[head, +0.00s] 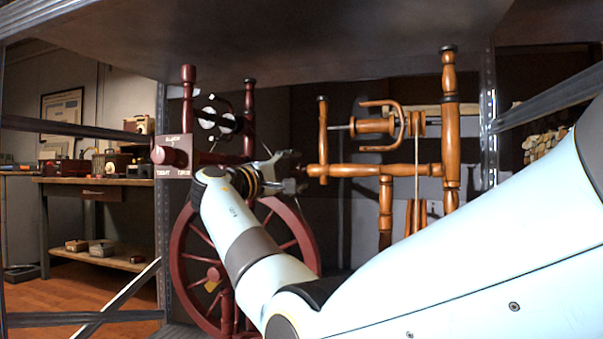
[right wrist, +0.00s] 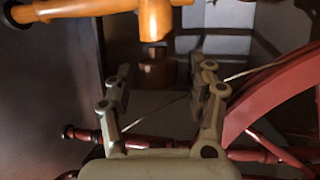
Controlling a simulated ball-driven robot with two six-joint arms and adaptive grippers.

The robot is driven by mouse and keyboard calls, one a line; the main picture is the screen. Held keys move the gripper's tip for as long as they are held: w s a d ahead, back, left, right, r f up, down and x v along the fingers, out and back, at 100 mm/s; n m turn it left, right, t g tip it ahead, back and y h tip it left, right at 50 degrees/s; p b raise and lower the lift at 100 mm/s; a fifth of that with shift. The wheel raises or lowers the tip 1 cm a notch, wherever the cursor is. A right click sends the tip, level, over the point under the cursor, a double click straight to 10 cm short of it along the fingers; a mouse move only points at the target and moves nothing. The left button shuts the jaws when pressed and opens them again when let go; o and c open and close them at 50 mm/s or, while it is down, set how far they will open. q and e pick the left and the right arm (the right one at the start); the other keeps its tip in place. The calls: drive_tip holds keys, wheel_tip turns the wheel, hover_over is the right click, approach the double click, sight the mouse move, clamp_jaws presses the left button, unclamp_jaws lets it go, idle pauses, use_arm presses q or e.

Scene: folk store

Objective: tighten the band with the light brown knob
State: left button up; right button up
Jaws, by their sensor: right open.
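The light brown spinning wheel (head: 360,170) stands on the shelf at centre right in the head view. Its light brown knob (head: 313,170) is at the left end of its horizontal bar. My right gripper (head: 287,167) is just left of that knob, with a small gap. In the right wrist view my right gripper (right wrist: 163,88) is open and empty. An orange-brown turned part (right wrist: 154,18) and a darker brown knob-like piece (right wrist: 155,72) lie beyond and between its fingertips. I cannot tell whether anything touches. My left gripper is not in view.
A metal shelf post (head: 487,125) stands at right.

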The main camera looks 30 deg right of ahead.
drive_tip(key=shift+c, duration=0.4)
clamp_jaws()
drive_tip(key=shift+f, duration=0.1)
